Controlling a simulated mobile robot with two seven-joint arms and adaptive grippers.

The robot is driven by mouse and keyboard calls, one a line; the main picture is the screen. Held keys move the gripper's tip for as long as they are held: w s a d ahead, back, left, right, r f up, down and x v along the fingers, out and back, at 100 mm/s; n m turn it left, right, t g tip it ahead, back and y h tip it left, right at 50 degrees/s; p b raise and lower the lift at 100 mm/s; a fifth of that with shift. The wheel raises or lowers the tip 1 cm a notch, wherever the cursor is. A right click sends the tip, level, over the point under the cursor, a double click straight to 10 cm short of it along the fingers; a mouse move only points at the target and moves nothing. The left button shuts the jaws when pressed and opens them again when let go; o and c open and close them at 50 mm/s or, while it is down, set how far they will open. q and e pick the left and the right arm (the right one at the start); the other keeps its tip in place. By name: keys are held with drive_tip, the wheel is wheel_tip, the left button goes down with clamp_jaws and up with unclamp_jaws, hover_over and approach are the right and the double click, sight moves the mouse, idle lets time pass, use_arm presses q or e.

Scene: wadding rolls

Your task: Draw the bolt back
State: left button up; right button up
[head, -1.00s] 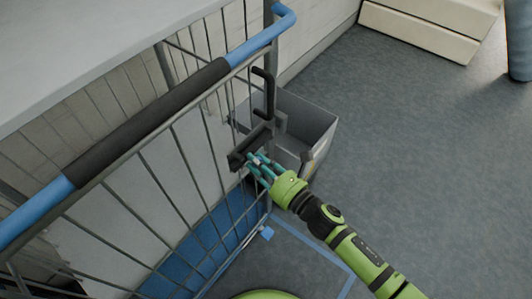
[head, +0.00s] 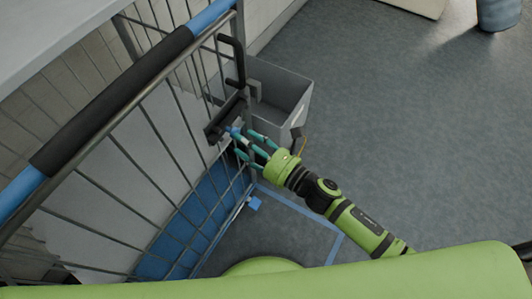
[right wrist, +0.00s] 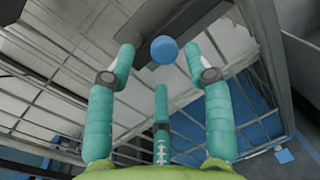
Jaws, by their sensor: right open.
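The bolt is a dark bar-shaped fitting (head: 226,117) on the end of the wire cage gate, below a black handle. Its round blue knob (right wrist: 164,49) shows in the right wrist view, standing out from the dark plate (right wrist: 172,28). My right gripper (head: 239,143) is open just in front of the knob. In the right wrist view its teal fingers (right wrist: 160,65) are spread, two above at either side of the knob and one below it. None clearly touches the knob. My left gripper is not in view.
The cage gate has a blue and black top rail (head: 112,100) and thin grey bars. A grey open bin (head: 280,100) stands right behind the bolt. Blue tape (head: 305,212) marks the floor below.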

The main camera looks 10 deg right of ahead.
drive_tip(key=v, duration=0.8)
drive_tip(key=s+d+f+m+g+h, duration=0.2)
drive_tip(key=d+f+m+h, duration=0.4)
drive_tip(key=f+m, duration=0.7)
drive_tip(key=s+d+f+m+g+h, duration=0.1)
drive_tip(key=s+d+f+m+h, duration=0.25)
drive_tip(key=d+f+m, duration=0.95)
drive_tip(key=s+a+f+m+g+h, duration=0.1)
drive_tip(key=s+f+m+g, duration=0.3)
drive_tip(key=s+f+m, duration=0.3)
drive_tip(key=s+f+m+g+h, duration=0.2)
drive_tip(key=s+f+m, duration=0.6)
drive_tip(key=s, duration=1)
wheel_tip(320, 180, down, 2)
drive_tip(key=g, duration=0.2)
drive_tip(key=shift+s+a+f+g, duration=0.2)
drive_tip(key=shift+a+g, duration=0.1)
drive_tip(key=shift+a, duration=0.1)
